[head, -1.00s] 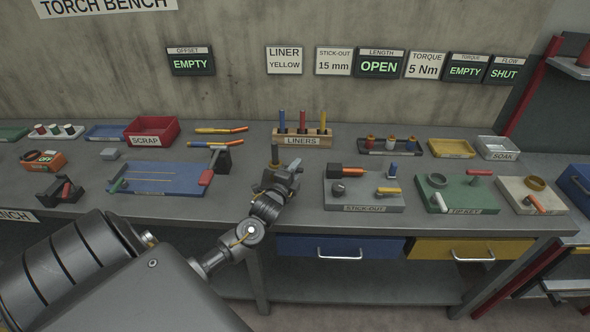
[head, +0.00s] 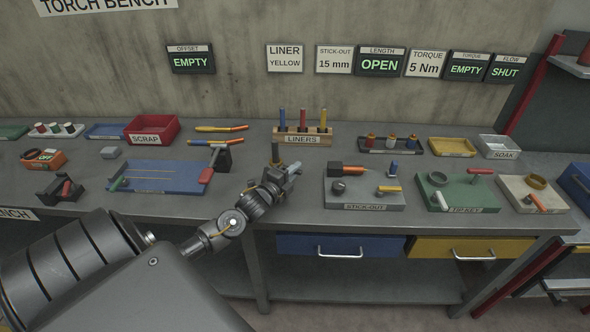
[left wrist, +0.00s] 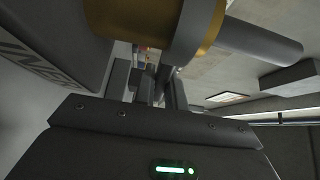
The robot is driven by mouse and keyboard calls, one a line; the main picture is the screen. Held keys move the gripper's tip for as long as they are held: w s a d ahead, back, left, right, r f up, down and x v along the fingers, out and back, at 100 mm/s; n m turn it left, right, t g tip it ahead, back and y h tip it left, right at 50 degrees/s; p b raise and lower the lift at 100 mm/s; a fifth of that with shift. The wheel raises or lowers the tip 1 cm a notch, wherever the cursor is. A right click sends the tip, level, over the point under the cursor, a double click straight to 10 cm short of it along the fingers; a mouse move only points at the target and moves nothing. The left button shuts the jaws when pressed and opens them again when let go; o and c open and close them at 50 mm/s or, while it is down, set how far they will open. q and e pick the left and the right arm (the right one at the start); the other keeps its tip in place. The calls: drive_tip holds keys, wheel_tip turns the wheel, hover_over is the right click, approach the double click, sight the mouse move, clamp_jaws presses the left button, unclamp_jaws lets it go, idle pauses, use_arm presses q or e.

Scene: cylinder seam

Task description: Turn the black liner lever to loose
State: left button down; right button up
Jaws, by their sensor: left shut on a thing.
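My left gripper (head: 282,176) is at the front middle of the bench, shut on a dark part that I take to be the black liner lever; the gripper hides most of it. A dark upright piece (head: 275,153) stands just behind the gripper. In the left wrist view the gripper's fingers (left wrist: 148,88) come together below a gold cylinder (left wrist: 140,18) with a grey collar (left wrist: 205,32) and a grey rod (left wrist: 262,40). A grey block with a partly cut-off label (left wrist: 45,65) is at the left. The lever's angle cannot be told. My right gripper is not in view.
The liners rack (head: 325,137) stands behind the gripper. The blue tray (head: 150,185) lies to its left and the grey stick-out block (head: 365,202) to its right. The bench front edge is close below. The length display (head: 380,67) reads OPEN.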

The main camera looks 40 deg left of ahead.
sight(296, 173)
use_arm(q)
drive_tip(key=m+h, duration=0.1)
drive_tip(key=s+m+h+b, duration=0.1)
drive_tip(key=h, duration=0.1)
drive_tip(key=shift+s+f, duration=0.15)
drive_tip(key=shift+s+m+g+h+b, duration=0.4)
drive_tip(key=shift+m+h+b, duration=0.3)
drive_tip(key=shift+h, duration=0.4)
drive_tip(key=shift+s+m+g+h+b, duration=0.35)
drive_tip(key=shift+m+h+b, duration=0.3)
drive_tip(key=shift+h, duration=0.45)
drive_tip(key=c, duration=1.4)
unclamp_jaws()
drive_tip(key=shift+c, duration=0.2)
drive_tip(key=shift+s+a, duration=0.15)
drive_tip(key=shift+s, duration=0.3)
drive_tip(key=b+v, duration=0.2)
drive_tip(key=v, duration=0.6)
drive_tip(key=shift+s+a, duration=0.2)
drive_tip(key=shift+s, duration=0.05)
drive_tip(key=shift+s+a, duration=0.25)
drive_tip(key=shift+s, duration=0.4)
